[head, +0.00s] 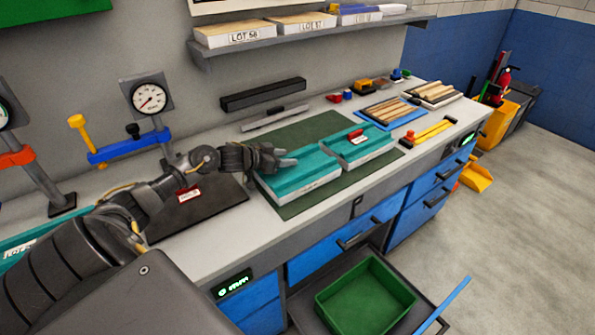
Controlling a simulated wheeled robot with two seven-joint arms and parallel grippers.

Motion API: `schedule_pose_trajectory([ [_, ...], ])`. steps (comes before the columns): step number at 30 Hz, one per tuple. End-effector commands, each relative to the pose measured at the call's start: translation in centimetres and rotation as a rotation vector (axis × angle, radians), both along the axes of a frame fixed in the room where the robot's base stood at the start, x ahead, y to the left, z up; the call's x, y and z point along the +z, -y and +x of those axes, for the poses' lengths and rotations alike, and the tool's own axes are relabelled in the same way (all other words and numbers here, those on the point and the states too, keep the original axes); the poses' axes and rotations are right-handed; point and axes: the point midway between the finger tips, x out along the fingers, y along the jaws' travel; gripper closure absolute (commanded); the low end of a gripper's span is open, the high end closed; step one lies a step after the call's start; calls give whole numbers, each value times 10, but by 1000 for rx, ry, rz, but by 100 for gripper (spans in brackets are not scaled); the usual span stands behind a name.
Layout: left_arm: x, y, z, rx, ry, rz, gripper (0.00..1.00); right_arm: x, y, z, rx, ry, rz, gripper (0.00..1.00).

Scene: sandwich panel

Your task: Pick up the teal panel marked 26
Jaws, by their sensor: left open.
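Two teal panels lie side by side on a dark green mat (327,125) on the bench. The left panel (312,173) has a pale front edge with small marks I cannot read. The right panel (366,152) carries a small white label and a red piece on top. Another teal panel (12,247) with a white label shows partly at the far left. I cannot read a 26 on any of them. My left gripper (284,158) is open over the rear left part of the left mat panel; whether it touches is unclear. My right gripper is out of view.
A dark plate with a red tag (190,193) lies left of the mat. A blue clamp (130,147) and gauge (149,98) stand behind my arm. Wood strips (391,110) lie to the right. An open drawer with a green bin (366,299) juts out below.

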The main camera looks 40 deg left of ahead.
Motion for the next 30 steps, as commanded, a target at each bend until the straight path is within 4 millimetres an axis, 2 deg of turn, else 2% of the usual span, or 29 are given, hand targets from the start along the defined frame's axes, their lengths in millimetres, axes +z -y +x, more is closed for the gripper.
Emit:
schedule_pose_trajectory([
  [4,-1,0,0,0,-1,0,54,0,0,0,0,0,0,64],
  [15,0,0,-1,0,-1,0,100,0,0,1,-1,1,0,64],
  [25,2,0,0,0,2,-1,100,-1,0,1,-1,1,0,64],
  [30,13,0,0,-1,5,2,100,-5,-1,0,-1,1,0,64],
])
